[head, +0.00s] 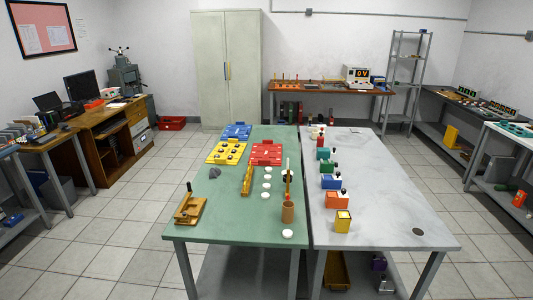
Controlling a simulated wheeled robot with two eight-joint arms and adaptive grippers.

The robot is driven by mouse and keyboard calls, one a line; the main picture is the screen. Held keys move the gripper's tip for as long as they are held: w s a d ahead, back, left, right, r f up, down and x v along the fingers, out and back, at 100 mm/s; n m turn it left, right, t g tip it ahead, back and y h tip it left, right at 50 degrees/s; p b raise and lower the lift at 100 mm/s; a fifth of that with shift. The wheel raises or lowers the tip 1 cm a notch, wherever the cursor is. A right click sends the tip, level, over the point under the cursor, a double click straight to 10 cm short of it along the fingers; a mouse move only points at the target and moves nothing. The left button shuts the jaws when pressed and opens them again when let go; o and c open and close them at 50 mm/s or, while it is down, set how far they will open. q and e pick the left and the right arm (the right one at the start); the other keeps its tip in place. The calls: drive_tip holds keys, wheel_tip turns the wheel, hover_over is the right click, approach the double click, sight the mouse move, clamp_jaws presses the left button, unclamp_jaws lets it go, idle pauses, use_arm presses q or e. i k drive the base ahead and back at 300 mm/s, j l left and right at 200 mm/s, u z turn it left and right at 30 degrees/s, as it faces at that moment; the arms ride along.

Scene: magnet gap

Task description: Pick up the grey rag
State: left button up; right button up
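A small crumpled dark grey thing, which looks like the grey rag (214,173), lies on the left part of the green table (225,218). It is small in the picture, so its folds are hard to make out. Nothing lies on top of it. Neither of my grippers shows in the head view.
Near the rag are a yellow tray (226,152), a brass-coloured bar (248,180) and a wooden fixture (190,208). White discs and a brown cup (288,212) stand to the right. A grey table (390,205) with coloured blocks adjoins. Tiled floor is clear at left.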

sight(214, 172)
drive_tip(key=i+j+z, duration=0.1)
drive_tip(key=z, duration=0.3)
drive_tip(key=i+j+z, duration=0.1)
drive_tip(key=j+z, duration=0.45)
drive_tip(key=z, duration=0.3)
drive_tip(key=j+z, duration=0.25)
drive_tip(key=z, duration=0.15)
drive_tip(key=k+j, duration=0.1)
drive_tip(key=j, duration=3.85)
drive_tip(key=k+j, duration=0.15)
drive_tip(key=j, duration=1.85)
